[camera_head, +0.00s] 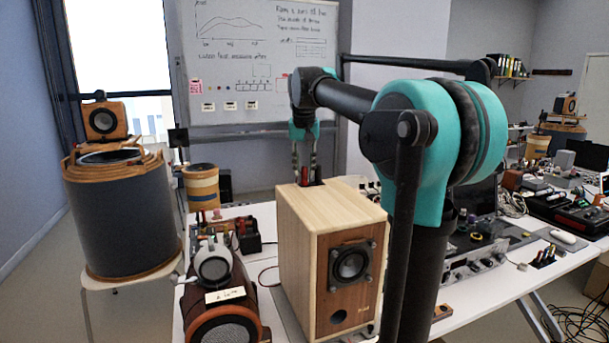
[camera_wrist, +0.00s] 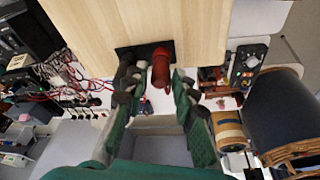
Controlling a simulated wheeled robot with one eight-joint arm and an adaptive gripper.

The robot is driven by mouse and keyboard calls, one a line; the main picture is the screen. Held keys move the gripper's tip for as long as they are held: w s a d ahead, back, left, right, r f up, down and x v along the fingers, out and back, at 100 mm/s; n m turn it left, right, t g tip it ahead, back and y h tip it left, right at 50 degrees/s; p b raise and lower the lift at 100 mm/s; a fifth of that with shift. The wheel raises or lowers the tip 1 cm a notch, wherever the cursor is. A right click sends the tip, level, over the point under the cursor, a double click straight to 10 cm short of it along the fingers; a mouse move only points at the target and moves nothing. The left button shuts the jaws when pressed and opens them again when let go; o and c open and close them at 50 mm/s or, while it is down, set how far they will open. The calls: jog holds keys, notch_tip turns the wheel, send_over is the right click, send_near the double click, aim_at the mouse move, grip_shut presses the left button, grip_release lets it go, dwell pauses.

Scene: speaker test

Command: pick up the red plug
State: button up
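The red plug (camera_wrist: 162,70) shows in the wrist view, standing in a black terminal plate (camera_wrist: 130,50) on the pale wooden speaker (camera_wrist: 95,25). My gripper (camera_wrist: 153,84) is open, with its fingers apart on either side of the red plug. The plug is closer to the right finger, with a gap visible on its left; whether either finger touches it I cannot tell. In the head view my gripper (camera_head: 304,178) points down at the back edge of the wooden speaker (camera_head: 300,215). A small bit of red shows between the fingers there, mostly hidden.
A brown cylindrical speaker (camera_head: 222,310) with a white ball-shaped device (camera_head: 213,262) stands left of the wooden speaker. A large grey drum (camera_head: 120,215) stands further left. Electronics and cables crowd the white table (camera_head: 525,280) on the right.

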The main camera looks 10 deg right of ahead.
jog(key=shift+f, duration=0.2)
grip_shut()
jog(key=shift+r, duration=0.15)
notch_tip(320, 180, up, 20)
dwell(0.6)
dwell(0.4)
notch_tip(320, 180, up, 4)
jog(key=shift+f, duration=0.15)
